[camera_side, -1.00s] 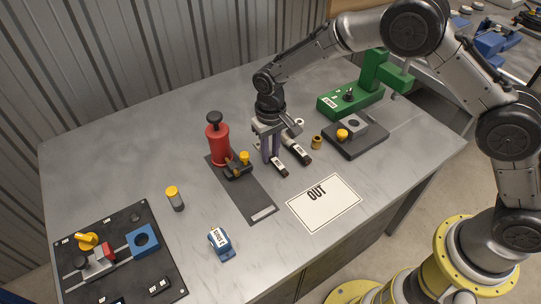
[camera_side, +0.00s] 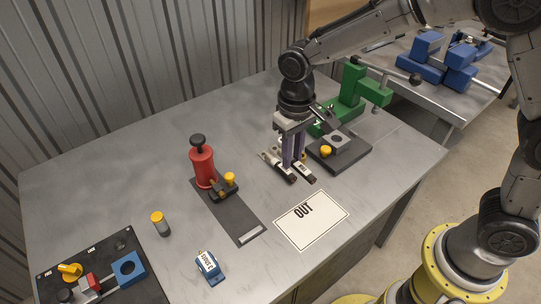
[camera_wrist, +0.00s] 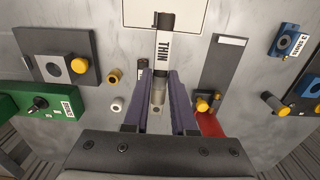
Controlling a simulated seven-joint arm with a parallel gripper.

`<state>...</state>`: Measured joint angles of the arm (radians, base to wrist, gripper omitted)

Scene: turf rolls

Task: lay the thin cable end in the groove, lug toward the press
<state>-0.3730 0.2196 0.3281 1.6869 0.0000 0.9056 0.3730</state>
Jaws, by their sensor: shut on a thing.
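The green press (camera_side: 347,108) stands behind and right of my gripper. A dark plate with a grey holed block (camera_side: 338,142) and yellow knob lies in front of the press. I cannot make out a groove clearly.
The white OUT sheet (camera_side: 325,222) lies in front. A brass ring (camera_wrist: 115,75) and a white ring (camera_wrist: 118,104) lie beside the held cable.

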